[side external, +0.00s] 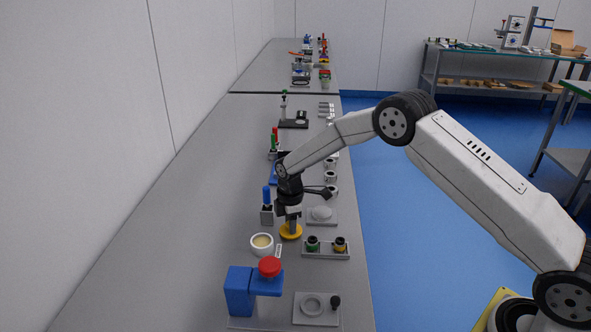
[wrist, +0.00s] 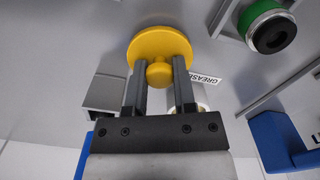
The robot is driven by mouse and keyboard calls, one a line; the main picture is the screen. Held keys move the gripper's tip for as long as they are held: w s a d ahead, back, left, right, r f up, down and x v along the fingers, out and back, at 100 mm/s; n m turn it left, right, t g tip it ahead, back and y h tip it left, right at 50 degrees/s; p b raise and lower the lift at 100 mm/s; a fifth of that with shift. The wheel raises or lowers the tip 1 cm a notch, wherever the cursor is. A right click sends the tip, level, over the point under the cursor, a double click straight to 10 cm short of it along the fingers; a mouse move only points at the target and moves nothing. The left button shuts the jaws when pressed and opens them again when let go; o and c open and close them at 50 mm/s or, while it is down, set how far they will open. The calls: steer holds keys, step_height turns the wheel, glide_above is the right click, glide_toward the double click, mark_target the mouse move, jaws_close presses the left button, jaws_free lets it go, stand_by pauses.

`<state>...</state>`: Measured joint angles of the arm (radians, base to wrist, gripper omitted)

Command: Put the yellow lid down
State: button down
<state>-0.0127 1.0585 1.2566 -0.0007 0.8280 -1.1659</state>
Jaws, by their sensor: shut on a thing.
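The yellow lid (side external: 291,232) is a round disc with a knob on top. My gripper (side external: 291,222) points down over it near the front of the long grey bench. In the wrist view my gripper (wrist: 159,80) is shut on the knob of the yellow lid (wrist: 160,45), with one finger on each side. The disc spreads beyond the fingertips. I cannot tell whether the lid touches the bench or hangs just above it. A small white tub (side external: 262,245) with a pale yellowish filling stands just left of the lid, beside a label reading "GREASE" (wrist: 206,79).
A tray (side external: 326,249) with a green-ringed and a yellow-ringed tub stands to the right. A blue stand with a red knob (side external: 269,267) is in front. A blue-handled tool (side external: 266,205) stands behind left. The bench's left side is clear.

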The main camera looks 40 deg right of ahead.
steer(key=shift+f, duration=0.35)
steer(key=shift+f, duration=0.15)
steer(key=shift+c, duration=2.2)
jaws_free()
step_height(320, 180, up, 12)
steer(key=shift+r, duration=0.2)
steer(key=shift+s, duration=0.1)
steer(key=s+r+m+t, duration=0.1)
steer(key=s+m, duration=1.2)
steer(key=s, duration=1.5)
steer(key=shift+d+r+m+t, duration=0.3)
steer(key=shift+d+r+t, duration=0.05)
steer(key=shift+t, duration=0.45)
